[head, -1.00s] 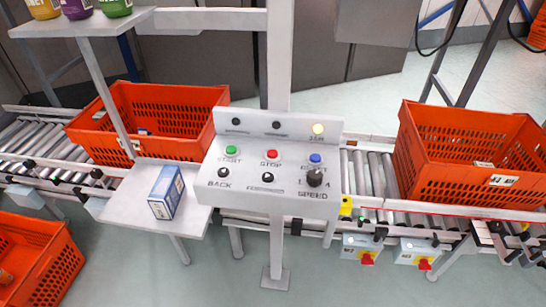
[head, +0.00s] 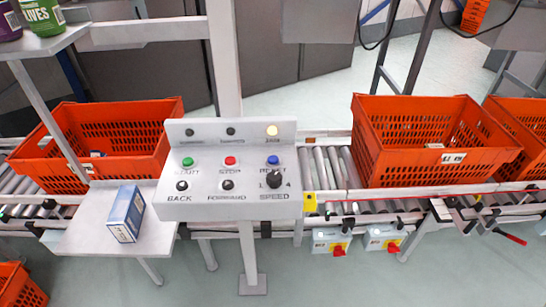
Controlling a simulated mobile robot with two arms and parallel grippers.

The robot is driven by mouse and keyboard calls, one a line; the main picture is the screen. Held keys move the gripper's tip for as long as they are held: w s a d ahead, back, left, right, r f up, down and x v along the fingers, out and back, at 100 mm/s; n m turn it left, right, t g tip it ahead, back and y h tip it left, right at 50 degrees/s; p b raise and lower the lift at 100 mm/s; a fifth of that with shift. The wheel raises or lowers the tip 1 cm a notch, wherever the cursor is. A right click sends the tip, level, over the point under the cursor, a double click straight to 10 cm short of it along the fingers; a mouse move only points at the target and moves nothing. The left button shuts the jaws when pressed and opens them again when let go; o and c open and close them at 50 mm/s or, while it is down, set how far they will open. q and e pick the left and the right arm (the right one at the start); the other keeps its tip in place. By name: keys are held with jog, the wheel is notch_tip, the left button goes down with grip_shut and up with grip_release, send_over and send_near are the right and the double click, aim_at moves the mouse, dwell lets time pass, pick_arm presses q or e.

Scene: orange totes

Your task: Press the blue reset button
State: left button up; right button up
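The blue reset button (head: 273,160) is at the right end of the upper button row on the white control panel (head: 232,204). The word RESET sits under it, partly legible. The red stop button (head: 230,161) and green start button (head: 188,162) are to its left. Below are black back (head: 181,186) and forward (head: 227,185) buttons and a black speed knob (head: 274,181). On the panel's upright back strip a yellowish lamp (head: 272,130) is lit; two others beside it are dark. Neither of my grippers is in view.
A blue-and-white box (head: 125,214) stands on a white shelf (head: 80,236) left of the panel. Orange totes sit on the roller conveyor at left (head: 128,110) and right (head: 420,110). A post (head: 224,60) rises behind the panel. Open floor lies in front.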

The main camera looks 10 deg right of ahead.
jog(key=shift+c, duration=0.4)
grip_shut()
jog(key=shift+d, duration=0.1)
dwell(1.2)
